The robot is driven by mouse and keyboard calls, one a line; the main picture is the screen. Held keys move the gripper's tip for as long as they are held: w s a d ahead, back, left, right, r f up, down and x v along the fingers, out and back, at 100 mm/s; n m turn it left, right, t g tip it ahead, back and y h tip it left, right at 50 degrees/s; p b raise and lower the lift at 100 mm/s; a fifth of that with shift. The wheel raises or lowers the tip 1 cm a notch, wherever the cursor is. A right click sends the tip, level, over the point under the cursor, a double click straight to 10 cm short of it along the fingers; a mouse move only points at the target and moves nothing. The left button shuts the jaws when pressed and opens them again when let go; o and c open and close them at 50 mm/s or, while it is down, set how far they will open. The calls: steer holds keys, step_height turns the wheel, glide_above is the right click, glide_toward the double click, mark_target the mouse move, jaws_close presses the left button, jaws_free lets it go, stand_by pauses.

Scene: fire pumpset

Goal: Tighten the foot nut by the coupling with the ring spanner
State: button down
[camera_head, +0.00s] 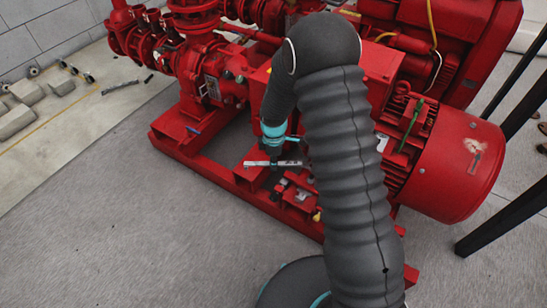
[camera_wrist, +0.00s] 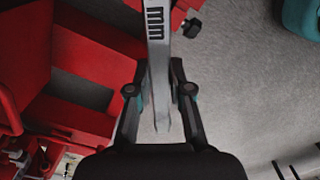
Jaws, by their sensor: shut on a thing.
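My gripper (camera_head: 275,158) is shut on a silver spanner (camera_head: 258,163) above the near rail of the red pump base. In the wrist view my gripper (camera_wrist: 157,93) has a finger on each side of the spanner shaft (camera_wrist: 158,55), which carries "mm" lettering. The shaft runs out of the top of that view, so its far end is hidden there. A dark bolt head or nut (camera_wrist: 191,27) shows just right of the shaft, apart from it. Whether it is the foot nut by the coupling, I cannot tell. The spanner's ring is not clearly seen on any nut.
The red motor (camera_head: 455,165) stands right of my arm and the red pump (camera_head: 205,75) left. The red base rail (camera_head: 235,185) lies below the spanner. Grey blocks (camera_head: 27,92) lie at far left. The floor in front of the base (camera_head: 130,230) is clear.

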steer(key=shift+d, duration=0.1)
stand_by(0.3)
steer(key=shift+f+b, duration=1.9)
steer(key=shift+f, duration=0.6)
steer(key=shift+f+b, duration=0.95)
steer(key=shift+f, duration=0.4)
steer(key=shift+w, duration=0.15)
steer(key=shift+w+d+m+b, duration=0.15)
steer(key=shift+w+d+m, duration=0.05)
steer(key=shift+w+m, duration=0.6)
steer(key=shift+w+d+m+b, duration=0.15)
steer(key=shift+w+m+b, duration=0.05)
steer(key=shift+w+m, duration=0.55)
steer(key=shift+w+d+m+b, duration=0.15)
steer(key=shift+w+d+m, duration=0.05)
steer(key=shift+w+m, duration=0.55)
steer(key=shift+w, duration=0.1)
steer(key=shift+s+a+n, duration=0.15)
steer(key=shift+s+n, duration=0.2)
steer(key=shift+n, duration=0.05)
steer(key=shift+r, duration=0.1)
